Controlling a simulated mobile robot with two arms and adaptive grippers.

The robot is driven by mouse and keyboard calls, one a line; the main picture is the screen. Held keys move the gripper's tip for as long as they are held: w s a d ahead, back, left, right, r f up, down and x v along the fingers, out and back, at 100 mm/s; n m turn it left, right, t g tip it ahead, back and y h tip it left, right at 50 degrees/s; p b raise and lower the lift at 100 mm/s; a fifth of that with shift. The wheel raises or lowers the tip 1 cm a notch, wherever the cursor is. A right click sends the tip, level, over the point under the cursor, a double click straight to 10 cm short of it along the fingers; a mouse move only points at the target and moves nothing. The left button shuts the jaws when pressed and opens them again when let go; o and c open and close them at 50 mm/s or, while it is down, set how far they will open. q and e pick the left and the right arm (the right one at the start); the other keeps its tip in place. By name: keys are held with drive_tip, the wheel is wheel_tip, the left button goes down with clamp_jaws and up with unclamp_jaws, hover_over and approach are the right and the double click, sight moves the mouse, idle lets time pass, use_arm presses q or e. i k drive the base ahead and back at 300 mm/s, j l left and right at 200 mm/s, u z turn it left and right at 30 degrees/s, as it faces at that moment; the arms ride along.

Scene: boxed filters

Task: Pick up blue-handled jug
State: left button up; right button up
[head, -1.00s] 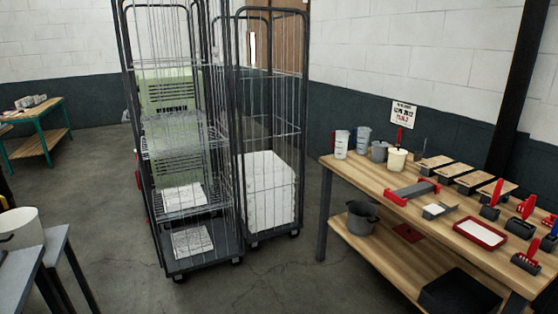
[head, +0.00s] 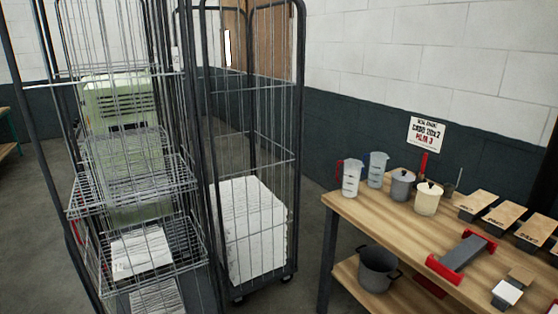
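Two clear measuring jugs stand upright at the left end of the wooden workbench (head: 395,222). The rear one (head: 376,170) has a bluish tint and appears to be the blue-handled jug; its handle is too small to make out clearly. The front jug (head: 351,178) has a red handle on its left side and stands just left of the bluish one. Neither of my grippers is in view.
A grey pot (head: 402,186) and a cream lidded pot (head: 428,198) stand right of the jugs. A dark bucket (head: 378,270) sits on the lower shelf. Wire roll cages (head: 297,150) stand left of the bench, with floor between.

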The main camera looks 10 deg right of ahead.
sight(378, 159)
drive_tip(key=i+j+z, duration=0.15)
drive_tip(key=i, duration=1.6)
